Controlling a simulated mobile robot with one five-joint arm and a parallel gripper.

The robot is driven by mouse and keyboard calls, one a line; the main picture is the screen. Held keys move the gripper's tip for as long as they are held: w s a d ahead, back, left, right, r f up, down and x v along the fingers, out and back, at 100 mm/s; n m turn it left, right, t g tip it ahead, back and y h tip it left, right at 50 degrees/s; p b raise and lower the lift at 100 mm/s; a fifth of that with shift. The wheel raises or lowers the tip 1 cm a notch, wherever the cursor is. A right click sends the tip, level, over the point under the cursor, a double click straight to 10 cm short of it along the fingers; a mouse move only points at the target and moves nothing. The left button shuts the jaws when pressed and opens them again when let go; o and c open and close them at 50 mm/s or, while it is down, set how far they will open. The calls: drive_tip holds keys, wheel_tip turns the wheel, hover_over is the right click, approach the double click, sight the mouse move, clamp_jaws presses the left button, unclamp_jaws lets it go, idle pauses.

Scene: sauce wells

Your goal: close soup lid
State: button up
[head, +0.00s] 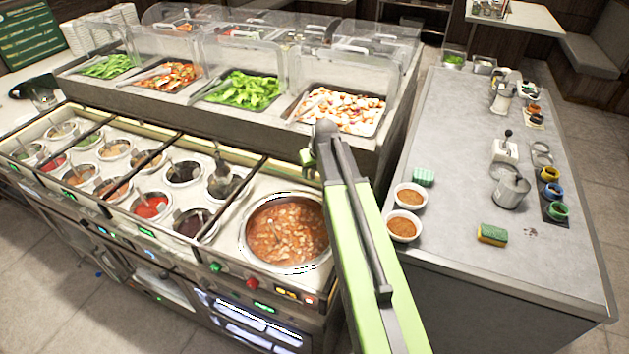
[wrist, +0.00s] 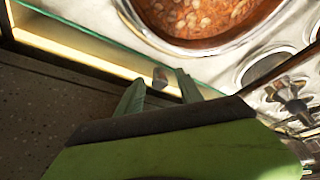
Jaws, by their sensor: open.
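The soup well (head: 287,232) is uncovered at the right end of the sauce counter, full of orange-brown soup with pale pieces. The soup also shows at the top of the wrist view (wrist: 205,14). A thin green glass-like edge (wrist: 80,32) crosses the wrist view below the well; I cannot tell if it belongs to the lid. My gripper (wrist: 158,84) is open. In the head view, my gripper (head: 310,156) is behind the soup well, partly hidden by my arm.
Several sauce wells with ladles (head: 150,205) lie left of the soup. Salad trays (head: 245,90) under clear guards stand behind. A grey side counter (head: 455,190) at right holds two soup bowls (head: 402,227), a sponge (head: 492,234) and a metal pot (head: 510,190).

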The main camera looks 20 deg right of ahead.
drive_tip(key=shift+c, duration=0.4)
clamp_jaws()
idle(0.4)
idle(0.5)
